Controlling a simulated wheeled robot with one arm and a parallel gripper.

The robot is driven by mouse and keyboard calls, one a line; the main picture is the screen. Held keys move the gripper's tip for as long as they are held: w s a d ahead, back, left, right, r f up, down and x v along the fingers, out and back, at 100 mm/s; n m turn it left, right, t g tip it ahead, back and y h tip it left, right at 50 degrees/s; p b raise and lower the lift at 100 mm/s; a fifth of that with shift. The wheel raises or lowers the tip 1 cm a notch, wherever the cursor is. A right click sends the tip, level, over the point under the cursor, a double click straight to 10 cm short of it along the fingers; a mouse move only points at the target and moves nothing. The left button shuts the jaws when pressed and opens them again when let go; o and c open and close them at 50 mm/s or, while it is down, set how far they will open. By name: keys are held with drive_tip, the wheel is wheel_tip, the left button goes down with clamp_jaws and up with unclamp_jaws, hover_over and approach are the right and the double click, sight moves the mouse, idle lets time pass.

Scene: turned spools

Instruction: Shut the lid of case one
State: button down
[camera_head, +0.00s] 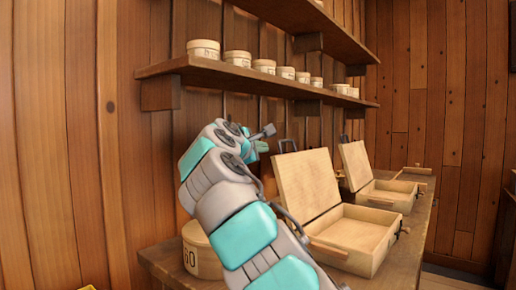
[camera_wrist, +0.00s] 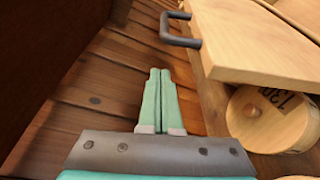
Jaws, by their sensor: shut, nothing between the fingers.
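Two wooden cases stand on the bench with their lids raised; I see no number on either. The nearer case (camera_head: 355,238) has its lid (camera_head: 307,184) leaning back toward the wall, with a dark handle (camera_head: 288,146) at its top edge. The farther case (camera_head: 388,195) has its lid (camera_head: 356,166) up too. My gripper (camera_head: 262,146) is shut and empty, high near the wall, left of the nearer lid's top. In the wrist view my gripper's fingers (camera_wrist: 160,100) are together, below and left of a dark handle (camera_wrist: 182,30) on a wooden lid (camera_wrist: 255,45), apart from it.
A round tub (camera_head: 200,250) with a number stands at the bench's near left end. A round wooden container (camera_wrist: 268,118) lies under the lid in the wrist view. A shelf (camera_head: 260,82) with several small tubs runs above my arm. The plank wall is close behind.

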drive_tip(key=shift+s+d+r, duration=0.25)
drive_tip(key=shift+s+d, duration=0.2)
drive_tip(key=shift+d, duration=0.15)
drive_tip(key=shift+s+d+r, duration=0.25)
drive_tip(key=shift+s+d, duration=0.2)
drive_tip(key=shift+d, duration=0.15)
drive_tip(key=shift+s+d, duration=0.1)
drive_tip(key=shift+s, duration=0.05)
